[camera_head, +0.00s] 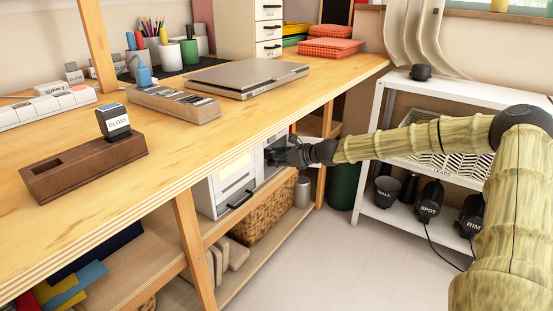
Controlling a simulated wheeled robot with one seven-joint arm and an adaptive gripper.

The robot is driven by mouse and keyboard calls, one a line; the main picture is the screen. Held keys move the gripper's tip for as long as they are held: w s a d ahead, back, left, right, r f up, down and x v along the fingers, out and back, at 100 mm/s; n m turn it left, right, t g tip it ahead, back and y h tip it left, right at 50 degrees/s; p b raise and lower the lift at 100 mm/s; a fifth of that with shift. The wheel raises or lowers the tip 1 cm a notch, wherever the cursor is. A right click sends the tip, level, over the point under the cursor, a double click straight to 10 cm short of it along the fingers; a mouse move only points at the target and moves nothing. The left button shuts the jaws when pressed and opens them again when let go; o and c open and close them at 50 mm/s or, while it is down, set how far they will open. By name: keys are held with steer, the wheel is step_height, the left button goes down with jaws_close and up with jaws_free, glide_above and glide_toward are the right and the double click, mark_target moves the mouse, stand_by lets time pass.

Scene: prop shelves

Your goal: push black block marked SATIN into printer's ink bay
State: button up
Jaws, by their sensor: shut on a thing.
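A white printer (231,180) stands on the shelf under the wooden desk, with a pale lit panel and a black handle low on its front. My gripper (277,156) is at the right part of the printer's front, at a dark opening. It is shut on a small dark thing that looks like the black block. It is too small and dark to read SATIN on it. I cannot tell how far the block is inside the bay. A dark block marked GLOSS (113,120) stands upright in the brown wooden holder (84,166) on the desk.
The desk edge (150,185) overhangs the printer. A wicker basket (265,212) sits below it. A laptop (246,77) and a slotted tray (173,102) lie on the desk. A white shelf rack (460,92) stands at right, and the floor (310,262) between is clear.

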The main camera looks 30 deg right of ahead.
steer(key=shift+w+a+b, duration=0.25)
steer(key=shift+w+b, duration=0.05)
steer(key=shift+w, duration=0.35)
steer(key=shift+w+a+b, duration=0.25)
steer(key=shift+w+b, duration=0.05)
steer(key=shift+w, duration=0.3)
stand_by(3.7)
steer(key=shift+w+a+r, duration=0.1)
steer(key=shift+w+r, duration=0.05)
steer(key=shift+r, duration=0.05)
jaws_close()
stand_by(0.8)
steer(key=o, duration=1.1)
jaws_free()
steer(key=shift+w+a, duration=0.1)
steer(key=shift+f, duration=0.1)
steer(key=shift+o, duration=0.3)
steer(key=o, duration=0.6)
steer(key=shift+d+f, duration=0.1)
steer(key=shift+d, duration=0.2)
